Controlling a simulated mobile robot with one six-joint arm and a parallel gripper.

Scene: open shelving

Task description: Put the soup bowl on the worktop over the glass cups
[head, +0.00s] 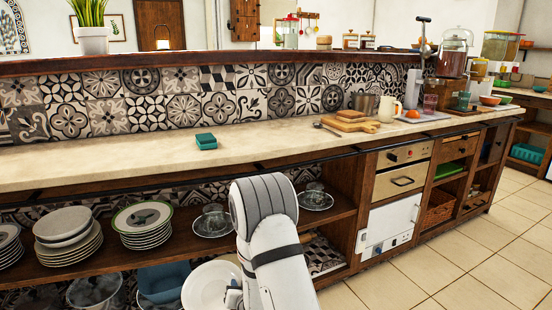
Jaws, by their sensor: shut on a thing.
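My arm reaches down in front of the shelving, and my gripper (232,297) is low, at the bottom edge of the head view, mostly hidden by my arm. It is shut on the rim of a white soup bowl (204,288), which is tilted with its round face towards the camera, in front of the lower shelf. Glass cups on saucers stand on the upper shelf, one left of my arm (213,220) and one right of it (315,196). The beige worktop (262,143) runs above them.
A teal sponge-like block (206,141) lies on the worktop above the cups. Bare worktop lies on both sides. Cutting boards (350,122), a pot and a pitcher stand further right. Stacked plates (142,222) and a blue container (163,281) are on the shelves.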

